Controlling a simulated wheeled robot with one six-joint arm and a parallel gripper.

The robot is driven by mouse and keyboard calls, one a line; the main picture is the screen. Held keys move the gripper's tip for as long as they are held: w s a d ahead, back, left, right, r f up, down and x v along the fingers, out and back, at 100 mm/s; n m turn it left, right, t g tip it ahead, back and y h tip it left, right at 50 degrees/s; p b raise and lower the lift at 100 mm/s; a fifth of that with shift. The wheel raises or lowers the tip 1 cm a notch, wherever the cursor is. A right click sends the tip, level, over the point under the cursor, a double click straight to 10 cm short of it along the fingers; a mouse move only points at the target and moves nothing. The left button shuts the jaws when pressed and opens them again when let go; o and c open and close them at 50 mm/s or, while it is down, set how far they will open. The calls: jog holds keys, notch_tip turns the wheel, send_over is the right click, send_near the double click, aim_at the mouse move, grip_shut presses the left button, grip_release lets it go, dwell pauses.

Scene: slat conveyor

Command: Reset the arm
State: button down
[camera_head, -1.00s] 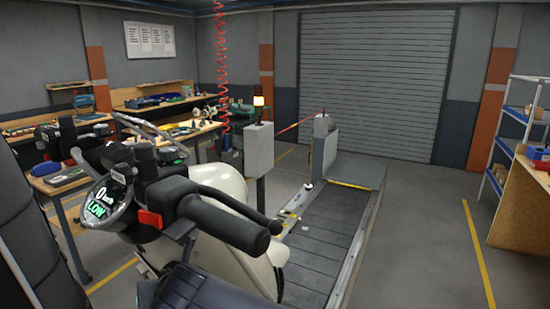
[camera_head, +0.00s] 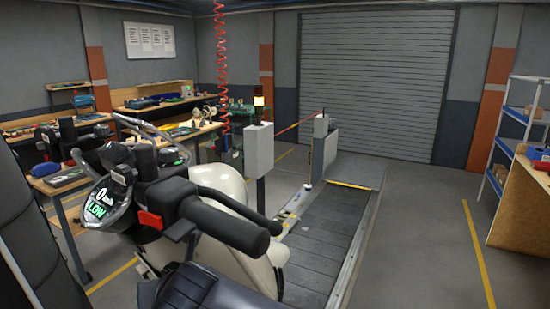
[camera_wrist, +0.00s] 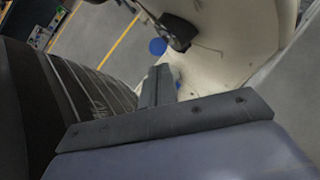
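My gripper (camera_wrist: 159,86) shows in the wrist view as two dark fingers close together at the middle of a dark bar. It looks shut, with nothing seen between the fingers. Beyond it is the cream body of a scooter (camera_wrist: 225,50), and a dark ribbed surface, perhaps a tyre (camera_wrist: 80,85), lies to the left. In the head view the scooter (camera_head: 222,180) stands close in front, its black handlebar and lit display large at the left. Dark shapes at the bottom of the head view may be part of my arm; the fingers cannot be made out there.
The slat conveyor (camera_head: 325,230) runs from the scooter toward the back, with a grey post (camera_head: 259,150) beside it. Workbenches (camera_head: 165,100) stand at the left and back. A blue shelf (camera_head: 513,150) and wooden bench (camera_head: 520,205) stand at the right. Floor right of the conveyor is clear.

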jog(key=b+x, duration=0.1)
jog(key=x, duration=0.5)
jog(key=shift+f, duration=0.45)
jog(key=shift+a, duration=0.1)
jog(key=shift+s+d+r+p, duration=0.2)
jog(key=shift+s+d+r, duration=0.15)
jog(key=shift+r, duration=0.25)
jog(key=shift+s+d+r+p, duration=0.2)
jog(key=shift+s+r, duration=0.1)
jog(key=shift+r, duration=0.35)
dwell(0.4)
